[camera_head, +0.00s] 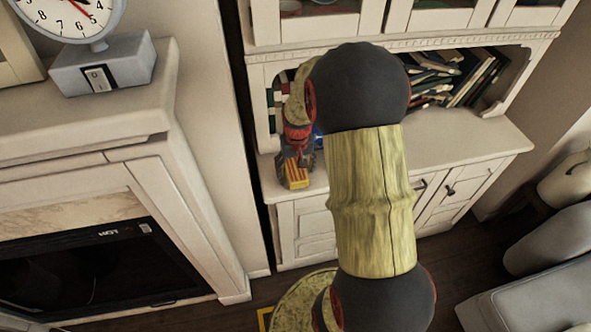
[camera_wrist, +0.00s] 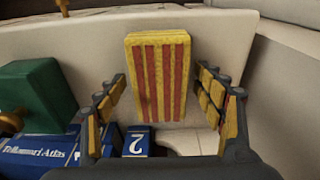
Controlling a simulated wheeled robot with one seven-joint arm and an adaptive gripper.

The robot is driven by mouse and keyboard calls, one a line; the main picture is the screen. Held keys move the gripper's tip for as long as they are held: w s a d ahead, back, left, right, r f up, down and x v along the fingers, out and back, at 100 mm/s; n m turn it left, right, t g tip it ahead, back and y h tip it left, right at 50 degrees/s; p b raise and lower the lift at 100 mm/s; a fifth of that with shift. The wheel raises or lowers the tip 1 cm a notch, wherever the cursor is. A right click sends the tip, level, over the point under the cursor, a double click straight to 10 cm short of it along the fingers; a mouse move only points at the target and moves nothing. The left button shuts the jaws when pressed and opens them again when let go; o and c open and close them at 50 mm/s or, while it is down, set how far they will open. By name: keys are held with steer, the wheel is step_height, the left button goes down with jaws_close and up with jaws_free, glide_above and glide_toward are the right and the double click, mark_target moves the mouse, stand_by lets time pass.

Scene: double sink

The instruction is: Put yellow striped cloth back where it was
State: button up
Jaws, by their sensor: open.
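The yellow and red striped cloth (camera_head: 297,177) is a block-like folded piece at the left front end of the white cabinet's counter. In the wrist view the striped cloth (camera_wrist: 158,75) shows between the two fingers, with its stripes running up and down. My gripper (camera_head: 299,158) is directly over the cloth in the head view, partly hidden by my arm. In the wrist view my gripper (camera_wrist: 163,88) is open, with gaps between the cloth and both fingers. I cannot tell how far the fingertips reach along the cloth.
The white cabinet (camera_head: 470,150) holds several leaning books (camera_head: 455,80) at the right. A fireplace (camera_head: 190,210) with a clock (camera_head: 90,50) stands left; a grey sofa (camera_head: 545,285) is right.

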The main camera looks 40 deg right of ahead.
mark_target(296, 172)
steer(key=a+r+n+p, duration=0.15)
steer(key=a+r, duration=0.25)
steer(key=r, duration=0.5)
steer(key=a+r+p, duration=0.2)
steer(key=a+r, duration=0.1)
steer(key=r, duration=0.6)
steer(key=s+a+r+n+t, duration=0.2)
steer(key=s+a+r, duration=0.4)
steer(key=a, duration=0.4)
steer(key=s+a+r+n+t, duration=0.2)
steer(key=s+a+r, duration=0.4)
steer(key=s+a, duration=0.2)
steer(key=shift+s+a+n+y, duration=0.15)
steer(key=shift+a+n+y, duration=0.25)
steer(key=shift+a, duration=0.55)
